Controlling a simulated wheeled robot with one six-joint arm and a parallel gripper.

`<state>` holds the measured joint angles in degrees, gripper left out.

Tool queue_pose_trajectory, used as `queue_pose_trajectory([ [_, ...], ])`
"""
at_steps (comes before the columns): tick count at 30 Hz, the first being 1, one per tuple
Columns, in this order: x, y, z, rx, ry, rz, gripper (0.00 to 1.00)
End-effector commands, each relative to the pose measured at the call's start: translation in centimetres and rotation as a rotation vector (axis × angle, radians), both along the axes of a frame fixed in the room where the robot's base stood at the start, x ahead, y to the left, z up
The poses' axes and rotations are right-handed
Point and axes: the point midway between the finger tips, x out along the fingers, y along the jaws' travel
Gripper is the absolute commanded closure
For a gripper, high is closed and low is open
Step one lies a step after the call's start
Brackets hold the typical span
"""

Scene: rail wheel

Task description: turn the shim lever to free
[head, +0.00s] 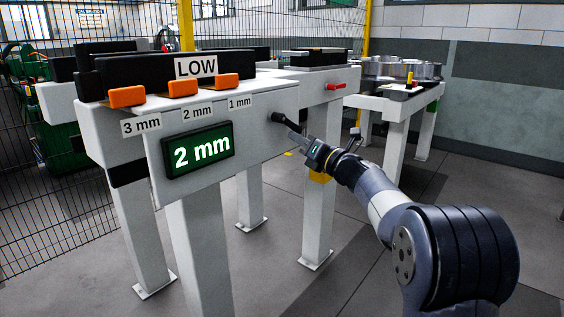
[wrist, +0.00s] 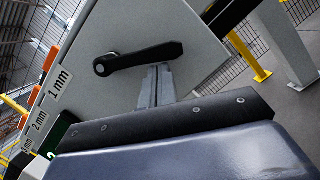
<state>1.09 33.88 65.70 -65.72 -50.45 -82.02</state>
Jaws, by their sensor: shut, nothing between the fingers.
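The shim lever is a black bar on the pale grey front panel of the bench. In the head view the lever (head: 280,118) is right of the green display and partly hidden by my gripper. In the wrist view the lever (wrist: 145,57) runs from its round pivot at left toward the right, rising slightly. My gripper (head: 293,134) is shut and empty beside the lever. In the wrist view its fingertips (wrist: 158,70) are close together, right at the lever's lower edge; I cannot tell whether they touch it.
The green display (head: 202,150) reads 2 mm. A red handle (head: 336,86) sits on the bench behind. A table with metal rings (head: 395,70) stands at right.

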Motion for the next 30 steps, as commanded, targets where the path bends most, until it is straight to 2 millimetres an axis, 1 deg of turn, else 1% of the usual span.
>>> queue_pose_trajectory([
  [3, 1.0, -0.4, 0.6, -0.006, -0.011, -0.001, 1.00],
  [10, 1.9, -1.0, 1.6, -0.015, -0.022, -0.002, 1.00],
  [15, 2.2, -1.2, 2.2, -0.086, -0.112, -0.002, 1.00],
  [30, 2.5, -1.4, 3.0, -0.084, -0.111, 0.000, 1.00],
])
